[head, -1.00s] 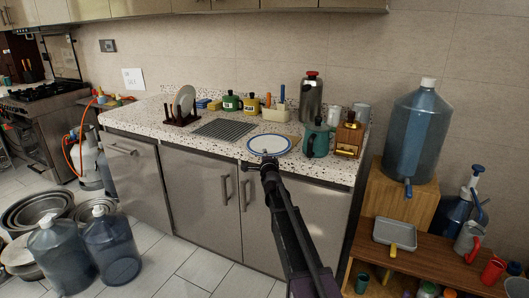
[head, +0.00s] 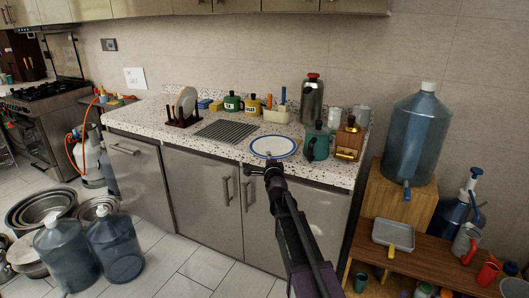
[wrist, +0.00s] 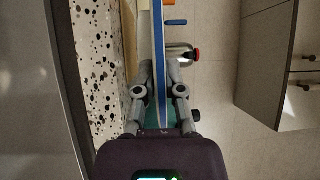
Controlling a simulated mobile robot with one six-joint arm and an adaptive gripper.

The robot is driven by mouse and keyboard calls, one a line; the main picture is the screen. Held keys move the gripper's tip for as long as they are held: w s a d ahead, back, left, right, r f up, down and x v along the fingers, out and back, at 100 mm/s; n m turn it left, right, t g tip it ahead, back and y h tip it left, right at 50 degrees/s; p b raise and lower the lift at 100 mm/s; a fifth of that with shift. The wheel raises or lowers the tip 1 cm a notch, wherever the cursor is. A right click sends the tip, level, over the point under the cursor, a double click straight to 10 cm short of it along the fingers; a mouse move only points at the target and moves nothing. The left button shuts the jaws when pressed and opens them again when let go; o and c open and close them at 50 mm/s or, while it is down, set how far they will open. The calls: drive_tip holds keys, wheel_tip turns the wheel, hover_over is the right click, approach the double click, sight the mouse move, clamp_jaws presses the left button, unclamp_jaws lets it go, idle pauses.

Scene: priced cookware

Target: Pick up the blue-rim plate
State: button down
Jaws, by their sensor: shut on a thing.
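The blue-rim plate (head: 273,146) is white with a blue ring and appears roughly level over the front right of the speckled counter. My gripper (head: 271,167) is at its near edge. In the wrist view the plate (wrist: 158,45) shows almost edge-on as a thin white and blue strip. My gripper's fingers (wrist: 159,80) are shut on it, one on each side. In that view the plate appears clear of the counter surface, but the size of the gap is hard to tell.
A drying rack (head: 186,108) stands at the left, beyond the sink grid (head: 226,131).

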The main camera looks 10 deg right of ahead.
drive_tip(key=s, duration=0.9)
drive_tip(key=shift+r+p, duration=0.3)
drive_tip(key=shift+r, duration=0.15)
drive_tip(key=shift+r, duration=0.15)
wheel_tip(320, 180, up, 14)
drive_tip(key=p, duration=1.4)
drive_tip(key=shift+s, duration=0.3)
